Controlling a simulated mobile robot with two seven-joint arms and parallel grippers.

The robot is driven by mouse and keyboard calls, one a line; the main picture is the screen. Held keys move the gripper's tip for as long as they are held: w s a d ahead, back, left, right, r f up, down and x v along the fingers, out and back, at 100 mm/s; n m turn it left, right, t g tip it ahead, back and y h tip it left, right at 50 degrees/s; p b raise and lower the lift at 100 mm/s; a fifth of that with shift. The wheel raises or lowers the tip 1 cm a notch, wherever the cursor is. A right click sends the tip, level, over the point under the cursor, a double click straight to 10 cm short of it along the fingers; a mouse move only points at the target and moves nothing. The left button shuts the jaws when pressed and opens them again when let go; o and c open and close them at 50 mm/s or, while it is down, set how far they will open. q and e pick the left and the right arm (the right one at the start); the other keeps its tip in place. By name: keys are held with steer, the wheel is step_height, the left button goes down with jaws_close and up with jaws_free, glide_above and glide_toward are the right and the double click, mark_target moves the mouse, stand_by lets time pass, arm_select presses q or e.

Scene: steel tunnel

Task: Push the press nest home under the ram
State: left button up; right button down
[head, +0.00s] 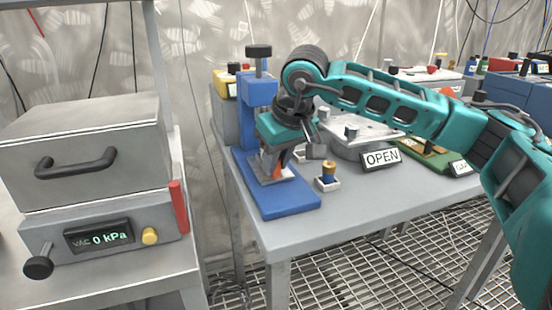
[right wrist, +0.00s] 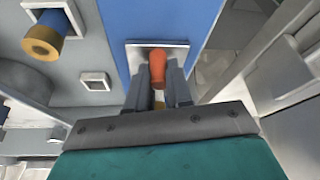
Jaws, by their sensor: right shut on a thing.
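The blue press (head: 258,100) stands on the grey table, with a black knob (head: 258,51) on top and a long blue base. The press nest (head: 265,180), a small silver plate, sits on this base; it also shows in the right wrist view (right wrist: 134,60). An orange-red handle (right wrist: 157,62) stands on the nest between my right fingers. My right gripper (head: 284,165) reaches down in front of the press column and is shut on the handle. My arm hides the ram's lower end and part of the nest. My left gripper is out of view.
A blue and brass plug (head: 328,172) stands in a white holder close to the right of the base. An OPEN sign (head: 381,158) and a grey fixture are further right. A vacuum box (head: 90,150) stands at left. The table's front right is clear.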

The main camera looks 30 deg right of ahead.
steer(key=w, duration=0.1)
steer(key=w+p, duration=0.1)
steer(key=shift+w+d+r, duration=0.15)
steer(key=shift+w+d, duration=0.15)
steer(key=shift+w, duration=0.1)
steer(key=shift+w+d, duration=0.1)
steer(key=shift+w, duration=0.2)
steer(key=c, duration=1)
jaws_free()
